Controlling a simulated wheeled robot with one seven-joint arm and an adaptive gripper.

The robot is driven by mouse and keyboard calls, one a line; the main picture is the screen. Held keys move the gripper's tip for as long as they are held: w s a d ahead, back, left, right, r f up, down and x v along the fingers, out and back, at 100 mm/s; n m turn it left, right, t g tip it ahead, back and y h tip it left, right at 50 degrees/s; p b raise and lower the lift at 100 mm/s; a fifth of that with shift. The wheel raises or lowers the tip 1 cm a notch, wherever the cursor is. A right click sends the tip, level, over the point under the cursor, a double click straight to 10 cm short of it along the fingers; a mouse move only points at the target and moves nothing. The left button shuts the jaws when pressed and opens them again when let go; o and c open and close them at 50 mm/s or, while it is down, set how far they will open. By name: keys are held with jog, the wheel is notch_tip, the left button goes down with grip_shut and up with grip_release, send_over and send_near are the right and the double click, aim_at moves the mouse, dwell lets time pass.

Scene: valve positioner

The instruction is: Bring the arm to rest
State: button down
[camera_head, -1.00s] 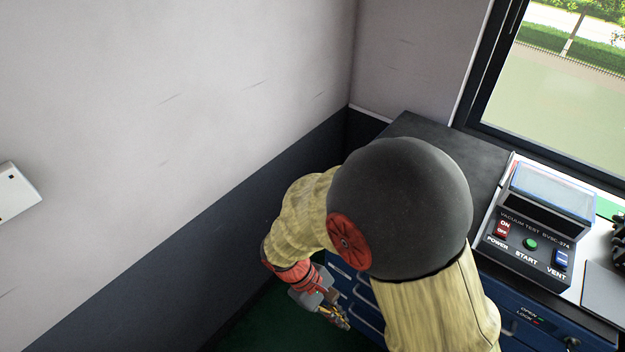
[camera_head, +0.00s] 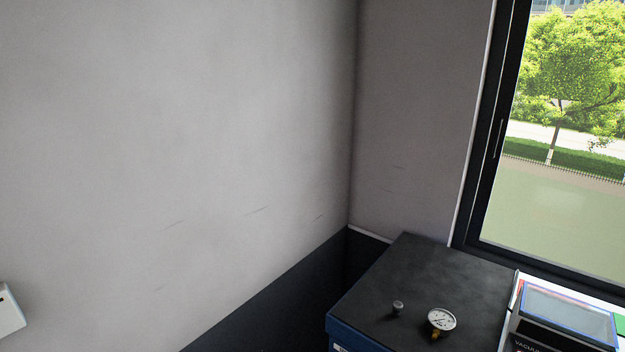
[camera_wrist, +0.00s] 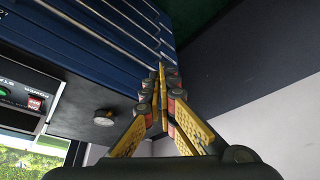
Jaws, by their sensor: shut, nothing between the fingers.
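My gripper (camera_wrist: 163,72) shows in the wrist view with its yellow-padded fingers brought together and nothing between the tips. It is beside the blue drawer cabinet (camera_wrist: 110,32), with the dark lower wall (camera_wrist: 250,50) on the other side. The wrist picture is turned, with the window at the lower left. No part of my arm shows in the head view now.
A dark bench top (camera_head: 420,280) stands in the corner by the window. A white wall box (camera_head: 10,310) is at far left.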

jog(key=shift+s+d+r+m+t, duration=0.1)
jog(key=shift+d+r+m+t, duration=0.35)
jog(key=shift+d+r, duration=0.75)
